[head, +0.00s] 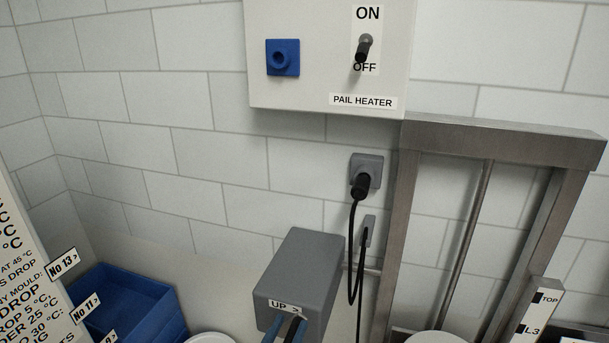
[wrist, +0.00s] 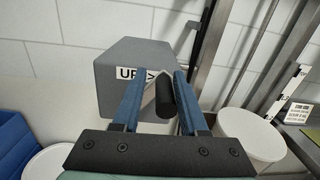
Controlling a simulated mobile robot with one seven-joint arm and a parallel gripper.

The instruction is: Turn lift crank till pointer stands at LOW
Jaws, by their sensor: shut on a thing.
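The lift crank's grey box (head: 300,272), marked "UP >", stands at the bottom middle of the head view. It also fills the upper left of the wrist view (wrist: 120,75). My gripper (wrist: 164,82) has its blue fingers either side of the black crank handle (wrist: 165,98) and is shut on it. In the head view my gripper (head: 287,327) shows only at the bottom edge, in front of the box. The level scale (head: 542,312) at the lower right shows "TOP" and "L3". Its lower part is cut off; I cannot make out LOW or the pointer's place.
A steel lift frame (head: 404,215) stands right of the crank box. A pail heater panel (head: 310,90) hangs above, with a plug and black cable (head: 352,250) below it. A blue bin (head: 130,290) is at lower left. A white round lid (wrist: 250,135) is close right of my fingers.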

